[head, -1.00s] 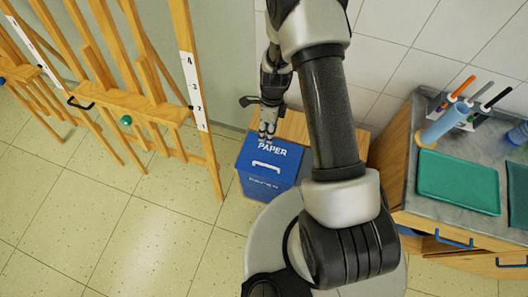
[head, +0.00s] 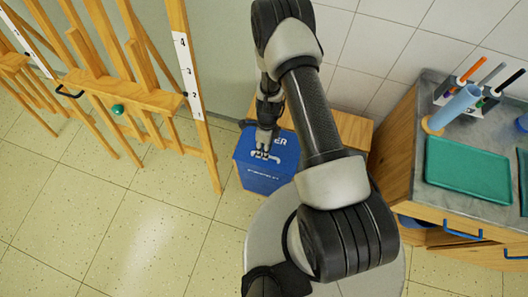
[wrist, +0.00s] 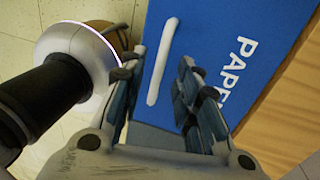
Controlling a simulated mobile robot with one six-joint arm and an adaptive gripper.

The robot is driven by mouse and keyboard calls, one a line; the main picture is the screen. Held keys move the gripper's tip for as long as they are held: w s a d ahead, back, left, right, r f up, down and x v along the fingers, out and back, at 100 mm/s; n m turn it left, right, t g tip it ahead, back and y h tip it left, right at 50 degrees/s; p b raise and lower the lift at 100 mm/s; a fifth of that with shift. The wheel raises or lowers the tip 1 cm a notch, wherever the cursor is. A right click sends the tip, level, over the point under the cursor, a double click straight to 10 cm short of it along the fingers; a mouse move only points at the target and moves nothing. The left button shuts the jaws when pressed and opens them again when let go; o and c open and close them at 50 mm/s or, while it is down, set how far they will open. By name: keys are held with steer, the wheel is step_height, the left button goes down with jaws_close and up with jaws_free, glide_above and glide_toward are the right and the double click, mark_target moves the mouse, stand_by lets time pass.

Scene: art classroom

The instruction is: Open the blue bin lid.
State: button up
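The blue bin (head: 262,180) stands on the floor with its blue lid (head: 289,146) shut. The lid has a white bar handle (wrist: 162,60) and white lettering reading "PAPER", partly hidden by my gripper in the head view. My gripper (head: 263,150) is over the lid at the handle, pointing down. In the wrist view my gripper (wrist: 157,75) is open, with one finger on each side of the handle in the picture. I cannot tell whether the fingers touch the handle or the lid.
A wooden surface (head: 350,132) lies behind and right of the bin. Wooden easels (head: 130,95) stand at the left. A counter (head: 425,160) with a green tray (head: 468,170) and markers is at the right. Floor (head: 150,235) is clear at the front left.

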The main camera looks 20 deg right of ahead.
steer(key=shift+s+a+f, duration=0.1)
steer(key=shift+s+f, duration=0.05)
steer(key=shift+f, duration=0.6)
steer(key=shift+c, duration=0.4)
jaws_close()
